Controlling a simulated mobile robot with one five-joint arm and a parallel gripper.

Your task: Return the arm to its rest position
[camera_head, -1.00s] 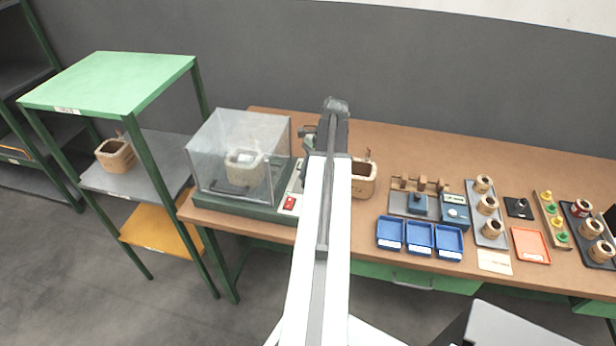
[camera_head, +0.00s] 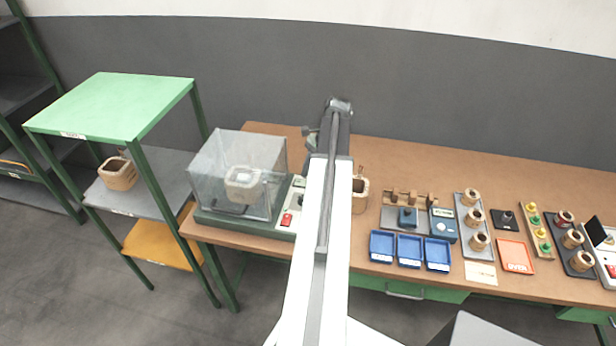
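My arm (camera_head: 322,230) reaches out from the bottom centre over the workbench (camera_head: 420,165), with its far end near the back edge. My gripper (camera_head: 312,135) is mostly hidden behind the end of the arm; only a small dark part shows to the left of it. I cannot see its fingers or whether it holds anything. A square wooden coil (camera_head: 360,194) stands on the bench just right of the arm, partly hidden by it.
A clear-covered tester (camera_head: 240,172) with a coil inside stands left of the arm. Blue trays (camera_head: 409,250), a grey coil tray (camera_head: 464,230) and an orange tray (camera_head: 515,257) lie to the right. A green-topped shelf (camera_head: 115,105) stands at left. The back right of the bench is clear.

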